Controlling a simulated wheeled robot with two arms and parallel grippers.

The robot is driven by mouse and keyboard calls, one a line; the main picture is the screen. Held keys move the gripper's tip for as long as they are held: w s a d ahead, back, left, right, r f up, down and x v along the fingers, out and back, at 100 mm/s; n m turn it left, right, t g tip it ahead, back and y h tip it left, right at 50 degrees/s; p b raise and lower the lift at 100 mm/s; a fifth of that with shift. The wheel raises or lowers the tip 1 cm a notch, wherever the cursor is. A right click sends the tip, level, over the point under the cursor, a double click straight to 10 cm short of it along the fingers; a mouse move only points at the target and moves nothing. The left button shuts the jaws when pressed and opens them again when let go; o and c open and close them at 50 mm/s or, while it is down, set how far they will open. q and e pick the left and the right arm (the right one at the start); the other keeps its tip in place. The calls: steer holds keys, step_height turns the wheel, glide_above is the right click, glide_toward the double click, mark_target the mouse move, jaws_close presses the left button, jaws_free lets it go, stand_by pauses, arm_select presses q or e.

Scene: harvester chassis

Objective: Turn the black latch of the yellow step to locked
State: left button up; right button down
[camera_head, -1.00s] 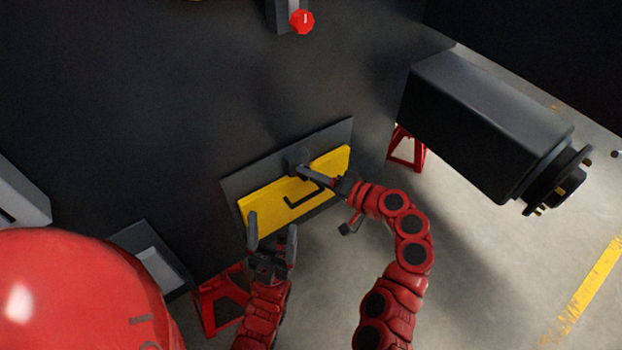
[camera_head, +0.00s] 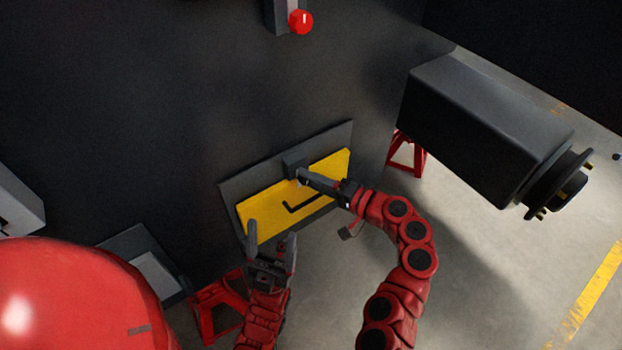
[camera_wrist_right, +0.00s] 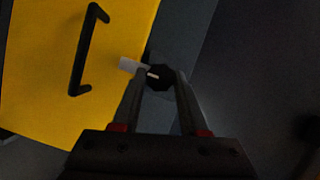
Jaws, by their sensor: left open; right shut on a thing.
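The yellow step (camera_head: 268,207) is a flat yellow panel with a black handle, set against a grey plate on the dark chassis wall. The black latch (camera_head: 292,160) sits at the panel's upper edge. In the right wrist view the latch (camera_wrist_right: 160,78) shows as a dark faceted knob with a white mark pointing left, toward a pale tab by the yellow panel. My right gripper (camera_head: 303,174) is shut on the latch, its fingers on either side of the knob (camera_wrist_right: 158,84). My left gripper (camera_head: 270,238) is open and empty, in front of the panel's lower left part.
A red knob (camera_head: 300,21) is on the wall above. A black axle housing (camera_head: 480,125) juts out at the right, with a red stand (camera_head: 407,152) beside the wall. Another red stand (camera_head: 218,305) is at lower left. The floor at lower right is clear.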

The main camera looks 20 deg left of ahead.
steer(key=shift+c, duration=2.2)
jaws_free()
steer(key=p+v, duration=0.1)
steer(key=v, duration=1.6)
steer(key=shift+d, duration=0.2)
steer(key=shift+r, duration=0.1)
